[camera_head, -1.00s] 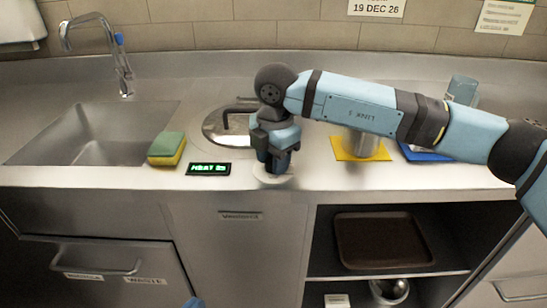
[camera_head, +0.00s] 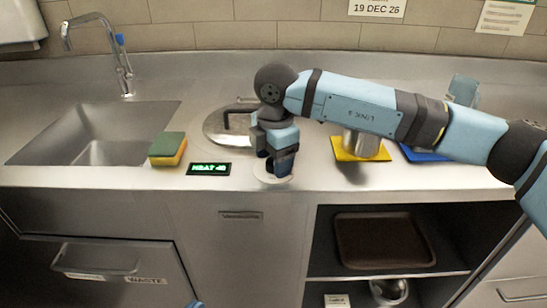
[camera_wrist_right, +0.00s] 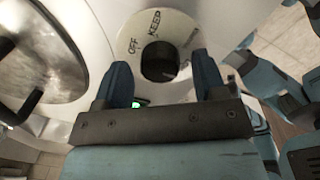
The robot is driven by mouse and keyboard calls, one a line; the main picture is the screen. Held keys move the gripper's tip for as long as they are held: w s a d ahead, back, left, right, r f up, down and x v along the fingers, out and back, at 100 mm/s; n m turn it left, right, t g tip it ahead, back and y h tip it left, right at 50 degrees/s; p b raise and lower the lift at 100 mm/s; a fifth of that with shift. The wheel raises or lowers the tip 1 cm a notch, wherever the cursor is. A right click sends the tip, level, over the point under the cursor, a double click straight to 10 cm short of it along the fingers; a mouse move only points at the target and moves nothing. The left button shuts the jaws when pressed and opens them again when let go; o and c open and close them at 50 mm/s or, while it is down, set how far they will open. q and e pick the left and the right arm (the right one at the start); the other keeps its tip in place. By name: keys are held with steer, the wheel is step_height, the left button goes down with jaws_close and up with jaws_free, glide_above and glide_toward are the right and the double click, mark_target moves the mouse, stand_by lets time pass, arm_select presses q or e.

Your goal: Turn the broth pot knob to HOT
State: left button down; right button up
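The broth pot knob (camera_wrist_right: 160,60) is black and round, on a white dial plate (camera_wrist_right: 188,32) in the right wrist view. OFF and KEEP are readable left of and above it; the lettering on the right is too blurred to read. My right gripper (camera_head: 279,170) points down at the dial plate (camera_head: 262,173), hiding the knob in the head view. Its two fingers stand apart either side of the knob, with gaps showing; I cannot tell whether either touches. The broth pot's round lid (camera_head: 222,128) lies behind. A small blue tip of mine (camera_head: 195,304) shows at the bottom edge, perhaps my left gripper.
A small display (camera_head: 208,169) with green text, seemingly HEAT and a number, stands left of the dial. A sponge (camera_head: 167,149) and sink (camera_head: 100,135) are farther left. A metal container on a yellow mat (camera_head: 345,154) and a blue mat (camera_head: 424,155) are right.

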arm_select(q)
steer(key=shift+w+r, duration=0.2)
steer(key=shift+w, duration=0.05)
arm_select(e)
steer(key=shift+r, duration=0.2)
arm_select(q)
steer(key=shift+s+a+f+g+y+p, duration=0.2)
steer(key=shift+s+a+f+g+p, duration=0.2)
steer(key=shift+f, duration=0.25)
steer(key=shift+s+a+f+g+y+p, duration=0.2)
steer(key=shift+s+a+f+g+p, duration=0.15)
steer(key=shift+f, duration=0.35)
steer(key=shift+s+a+f+g+y+p, duration=0.2)
steer(key=shift+s+a+f+g+p, duration=0.1)
steer(key=shift+f+p, duration=0.25)
arm_select(e)
step_height(320, 180, up, 13)
steer(key=shift+s+d+r, duration=0.15)
steer(key=shift+s+d, duration=0.05)
steer(key=shift+s, duration=0.1)
steer(key=shift+r, duration=0.15)
